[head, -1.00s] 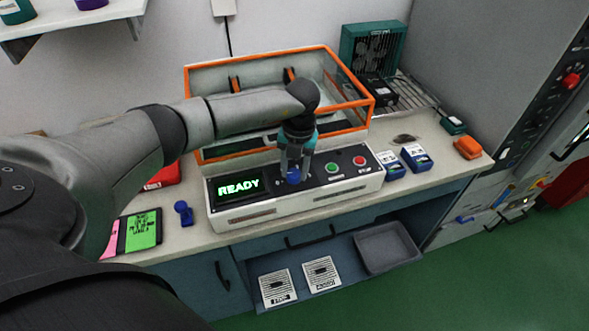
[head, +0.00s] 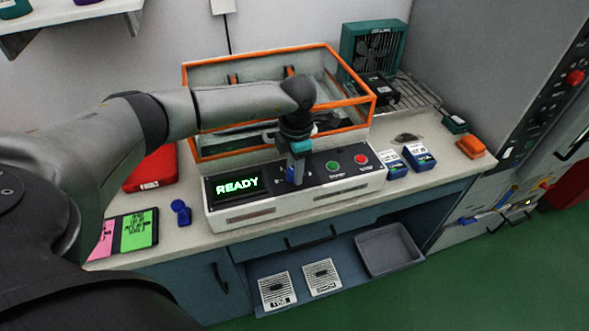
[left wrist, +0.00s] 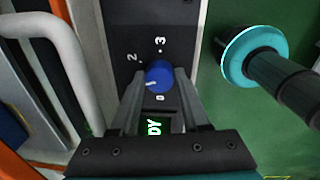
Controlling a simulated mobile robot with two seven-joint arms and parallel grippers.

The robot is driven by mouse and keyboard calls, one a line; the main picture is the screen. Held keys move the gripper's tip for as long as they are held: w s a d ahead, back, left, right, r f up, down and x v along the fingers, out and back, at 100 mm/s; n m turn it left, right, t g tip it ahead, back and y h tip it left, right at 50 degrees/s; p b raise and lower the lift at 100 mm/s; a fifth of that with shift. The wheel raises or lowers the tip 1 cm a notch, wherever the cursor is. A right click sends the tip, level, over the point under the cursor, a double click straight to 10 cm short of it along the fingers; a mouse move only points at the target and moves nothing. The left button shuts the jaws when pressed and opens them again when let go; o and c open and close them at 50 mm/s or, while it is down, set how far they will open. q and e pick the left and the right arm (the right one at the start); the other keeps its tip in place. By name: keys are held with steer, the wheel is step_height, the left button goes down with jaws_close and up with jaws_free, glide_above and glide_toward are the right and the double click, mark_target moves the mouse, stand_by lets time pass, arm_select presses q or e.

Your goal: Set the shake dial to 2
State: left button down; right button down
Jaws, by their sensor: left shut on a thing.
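The shake dial (head: 294,177) is a blue knob on the dark front panel of the white shaker (head: 292,202). In the left wrist view the dial (left wrist: 158,76) shows a white pointer mark aimed left and slightly down, between the printed 0 and 2. The digits 2, 3 and 0 are readable around it; a 1 is not visible. My left gripper (head: 297,172) points down at the dial and is shut on it, with one finger (left wrist: 132,103) on either side in the left wrist view. The shaker's display (head: 237,186) reads READY. My right gripper is not in view.
Green (head: 333,165) and red (head: 361,159) buttons sit right of the dial. The shaker's orange-edged clear enclosure (head: 346,103) stands behind the panel. Blue-and-white boxes (head: 419,157) stand to the right. A red case (head: 153,170) and a small blue object (head: 181,212) lie left.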

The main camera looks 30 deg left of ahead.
mark_target(293, 175)
arm_select(q)
steer(key=m+b, duration=0.1)
steer(key=m, duration=0.3)
steer(key=shift+m, duration=0.3)
steer(key=shift+m+h+b, duration=0.3)
steer(key=shift+m+b, duration=0.6)
steer(key=shift+m, duration=1.3)
steer(key=shift+r, duration=0.1)
steer(key=shift+c, duration=1.9)
jaws_free()
steer(key=shift+s, duration=0.1)
step_height(293, 175, up, 15)
steer(key=s+p, duration=0.1)
steer(key=shift+d, duration=0.1)
